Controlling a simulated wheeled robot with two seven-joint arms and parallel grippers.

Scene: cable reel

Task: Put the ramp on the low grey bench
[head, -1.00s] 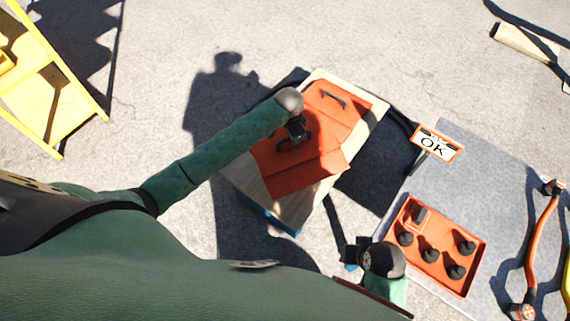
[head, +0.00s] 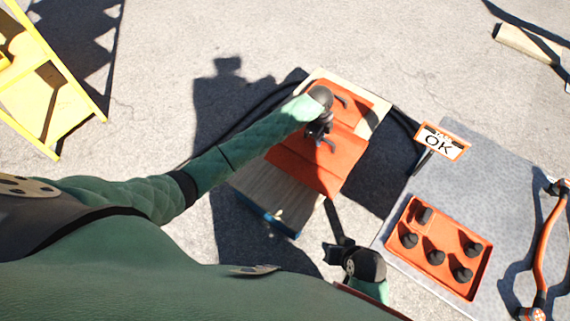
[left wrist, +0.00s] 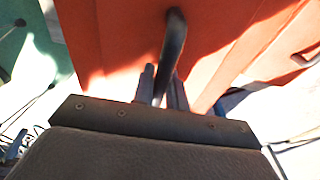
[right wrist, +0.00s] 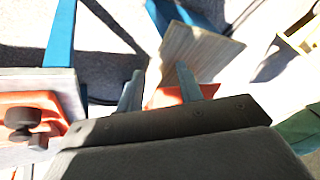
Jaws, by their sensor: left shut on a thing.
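The orange ramp (head: 312,172) is a folded-looking panel with dark handles, above the wood-topped stand (head: 258,190). I cannot tell whether it still touches the wood. My left gripper (head: 322,138) is shut on the ramp's near handle; in the left wrist view the dark handle (left wrist: 175,45) runs between the fingers (left wrist: 163,88). The grey bench top (head: 475,165) lies to the right, apart from the ramp. My right gripper (head: 332,253) is open and empty between stand and bench; its fingers (right wrist: 158,85) are spread in the right wrist view.
An orange tray with several black knobs (head: 408,262) sits on the grey top's near left. An OK sign (head: 441,142) stands at its far left corner. An orange-handled tool (head: 546,250) lies to the right. A yellow frame (head: 75,125) stands far left. Dark cable runs behind the stand.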

